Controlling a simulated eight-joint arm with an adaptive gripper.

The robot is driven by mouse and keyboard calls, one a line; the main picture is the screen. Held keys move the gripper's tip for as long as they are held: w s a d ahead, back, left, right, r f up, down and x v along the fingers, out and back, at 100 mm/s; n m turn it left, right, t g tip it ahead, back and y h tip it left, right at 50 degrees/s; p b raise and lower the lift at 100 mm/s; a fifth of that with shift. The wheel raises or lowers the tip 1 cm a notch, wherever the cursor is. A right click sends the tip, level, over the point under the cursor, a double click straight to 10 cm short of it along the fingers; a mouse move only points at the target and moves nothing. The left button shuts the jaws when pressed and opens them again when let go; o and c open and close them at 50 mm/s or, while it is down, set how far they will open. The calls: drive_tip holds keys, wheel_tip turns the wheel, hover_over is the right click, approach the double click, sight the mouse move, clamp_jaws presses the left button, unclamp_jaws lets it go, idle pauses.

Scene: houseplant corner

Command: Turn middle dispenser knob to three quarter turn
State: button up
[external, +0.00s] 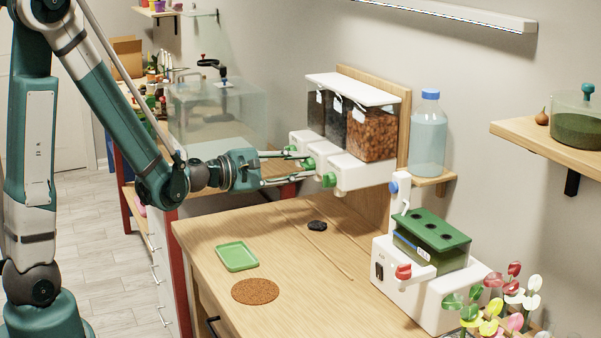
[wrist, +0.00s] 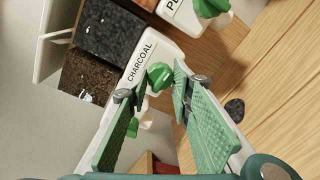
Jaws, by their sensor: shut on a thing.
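A wall dispenser has three clear bins above white blocks, each block with a green knob. The middle knob (external: 308,163) is on the block marked CHARCOAL; it also shows in the wrist view (wrist: 160,76). My gripper (external: 302,168) reaches in level from the left and is shut on this knob. In the wrist view my gripper's fingertips (wrist: 159,78) lie on either side of it. The near knob (external: 329,180) and the far knob (external: 289,150) stand clear of the pads. The exact turn angle of the middle knob cannot be read.
Below on the wooden bench are a green tray (external: 237,256), a round cork mat (external: 255,291) and a dark stone (external: 317,226). A white machine with a green block (external: 432,238) stands at the right. A blue-capped bottle (external: 428,140) is on a shelf beside the dispenser.

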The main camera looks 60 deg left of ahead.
drive_tip(key=m, duration=0.4)
drive_tip(key=shift+y, duration=0.3)
drive_tip(key=m+b, duration=0.1)
drive_tip(key=m, duration=0.3)
drive_tip(key=shift+d+y, duration=0.1)
drive_tip(key=shift+y, duration=0.2)
drive_tip(key=m+b, duration=0.1)
drive_tip(key=m, duration=0.3)
drive_tip(key=shift+t, duration=0.3)
drive_tip(key=m, duration=0.4)
drive_tip(key=shift+f+m+b, duration=0.1)
drive_tip(key=shift+m+b, duration=0.3)
drive_tip(key=m, duration=0.4)
drive_tip(key=shift+m+t, duration=0.3)
drive_tip(key=shift+t, duration=0.1)
drive_tip(key=m, duration=0.9)
drive_tip(key=shift+f+t, duration=0.1)
drive_tip(key=shift+t, duration=0.2)
drive_tip(key=shift+m+h, duration=0.6)
drive_tip(key=shift+m, duration=1.6)
